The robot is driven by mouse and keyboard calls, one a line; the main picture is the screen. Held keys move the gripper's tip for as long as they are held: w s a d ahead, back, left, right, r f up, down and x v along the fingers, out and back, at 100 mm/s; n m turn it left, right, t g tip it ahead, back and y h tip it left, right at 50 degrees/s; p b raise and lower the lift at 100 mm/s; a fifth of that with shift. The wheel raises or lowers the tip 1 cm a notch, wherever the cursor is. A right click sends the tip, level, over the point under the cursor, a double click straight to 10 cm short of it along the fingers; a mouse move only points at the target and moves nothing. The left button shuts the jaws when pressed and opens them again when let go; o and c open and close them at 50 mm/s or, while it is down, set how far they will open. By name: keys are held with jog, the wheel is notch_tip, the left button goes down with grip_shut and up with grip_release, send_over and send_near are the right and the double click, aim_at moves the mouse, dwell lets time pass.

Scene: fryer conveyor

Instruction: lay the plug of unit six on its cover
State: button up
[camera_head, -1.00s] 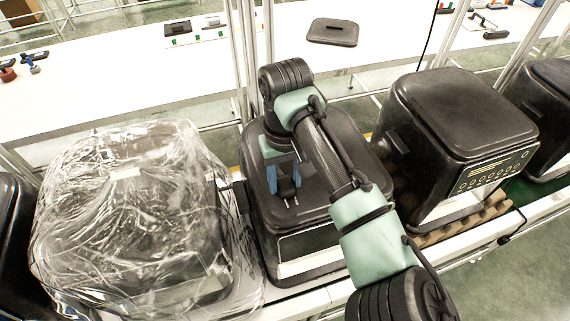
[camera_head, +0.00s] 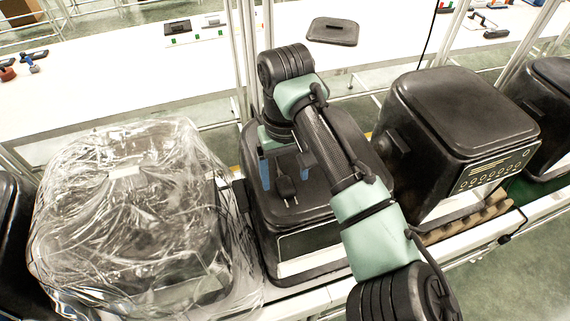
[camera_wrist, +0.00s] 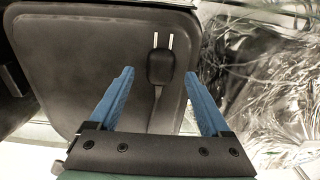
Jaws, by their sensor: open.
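The black plug (camera_head: 286,188) with two pale metal prongs lies flat on the dark cover (camera_head: 318,207) of the unit under my arm. In the wrist view the plug (camera_wrist: 161,68) lies on the cover (camera_wrist: 80,60), its prongs pointing to the top of the picture and its cord running down toward my gripper. My gripper (camera_wrist: 160,72) is open, its blue fingers apart on either side of the plug and not touching it. In the head view my gripper (camera_head: 285,172) is just above the cover. My arm hides part of the cover.
A unit wrapped in clear plastic (camera_head: 125,215) stands close at the left. Another dark unit (camera_head: 460,110) stands at the right on the conveyor. A white bench (camera_head: 100,90) with a dark lid (camera_head: 333,31) and small tools runs behind.

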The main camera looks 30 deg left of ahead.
notch_tip(320, 180, up, 11)
jog(key=shift+r+b, duration=0.2)
jog(key=shift+b, duration=0.25)
jog(key=w+a+r+t+y+b, duration=0.2)
jog(key=w+a+r+t+y, duration=0.2)
jog(key=a+r+t+y, duration=0.45)
jog(key=w+d+r+m+t+y, duration=0.1)
jog(key=d+r+t+y, duration=0.25)
jog(key=r, duration=0.95)
jog(key=s+d+r+m+t+h, duration=0.3)
jog(key=d+r+t+h, duration=0.1)
jog(key=d, duration=0.5)
jog(key=s+d+r+m+t+h+b, duration=0.1)
jog(key=s+d+r+m+t+h, duration=0.2)
jog(key=d+t, duration=0.3)
jog(key=s+d+r+m+t+h, duration=0.3)
jog(key=s+d+r+t+h, duration=0.1)
jog(key=d, duration=0.7)
jog(key=shift+s+d+r+t+h+b, duration=0.25)
jog(key=shift+d+r+t+h+b, duration=0.2)
jog(key=shift+r+t, duration=0.25)
